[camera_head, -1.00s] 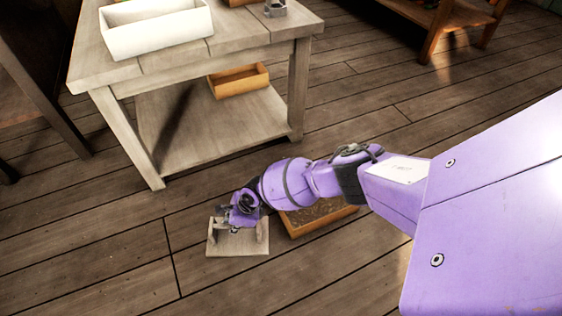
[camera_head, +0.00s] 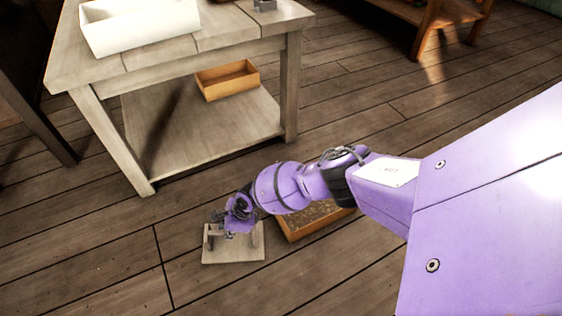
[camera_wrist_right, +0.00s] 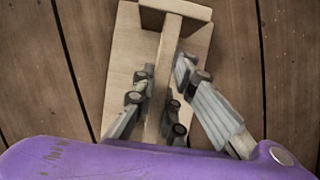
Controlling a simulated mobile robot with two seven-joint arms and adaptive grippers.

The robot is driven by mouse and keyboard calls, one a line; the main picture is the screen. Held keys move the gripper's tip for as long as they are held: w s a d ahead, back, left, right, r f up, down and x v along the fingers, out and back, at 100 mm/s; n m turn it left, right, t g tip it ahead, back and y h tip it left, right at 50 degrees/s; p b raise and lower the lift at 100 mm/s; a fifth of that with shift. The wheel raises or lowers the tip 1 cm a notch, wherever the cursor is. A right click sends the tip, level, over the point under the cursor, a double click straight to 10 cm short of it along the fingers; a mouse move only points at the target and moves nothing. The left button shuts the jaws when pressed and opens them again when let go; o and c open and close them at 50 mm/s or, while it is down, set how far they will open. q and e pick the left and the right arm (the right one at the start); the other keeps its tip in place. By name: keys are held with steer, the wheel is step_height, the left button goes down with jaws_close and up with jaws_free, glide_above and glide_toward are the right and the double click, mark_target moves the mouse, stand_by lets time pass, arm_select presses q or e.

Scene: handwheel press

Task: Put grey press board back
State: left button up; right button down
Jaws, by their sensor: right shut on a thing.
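The grey press board (camera_head: 235,255) is a pale flat board with an upright handle, seen at the lower left in the head view. It lies at or close to the floor; I cannot tell whether it touches. My right gripper (camera_head: 233,231) is above the board, at its handle. In the right wrist view the board (camera_wrist_right: 122,65) stretches ahead under the fingers. My right gripper (camera_wrist_right: 164,78) is shut on the handle's narrow bar, with a finger on each side. The arm hides part of the handle. My left gripper is in neither view.
An open wooden box (camera_head: 300,231) with a brown speckled inside stands beside the board, partly under my right arm. A wooden table (camera_head: 205,48) carries a white tray (camera_head: 140,40). An orange box (camera_head: 228,91) sits on its lower shelf. Floor is free at left.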

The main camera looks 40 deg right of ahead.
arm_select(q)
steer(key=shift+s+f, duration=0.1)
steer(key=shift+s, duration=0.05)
arm_select(e)
steer(key=c, duration=1.8)
jaws_free()
steer(key=shift+w, duration=0.1)
steer(key=shift+r, duration=0.15)
steer(key=p+v, duration=0.8)
steer(key=v, duration=0.3)
steer(key=shift+a+r, duration=0.1)
arm_select(q)
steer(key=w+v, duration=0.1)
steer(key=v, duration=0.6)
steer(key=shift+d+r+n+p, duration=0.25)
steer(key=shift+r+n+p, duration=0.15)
steer(key=shift+p, duration=0.05)
arm_select(e)
steer(key=shift+d+r, duration=0.2)
steer(key=shift+r, duration=0.25)
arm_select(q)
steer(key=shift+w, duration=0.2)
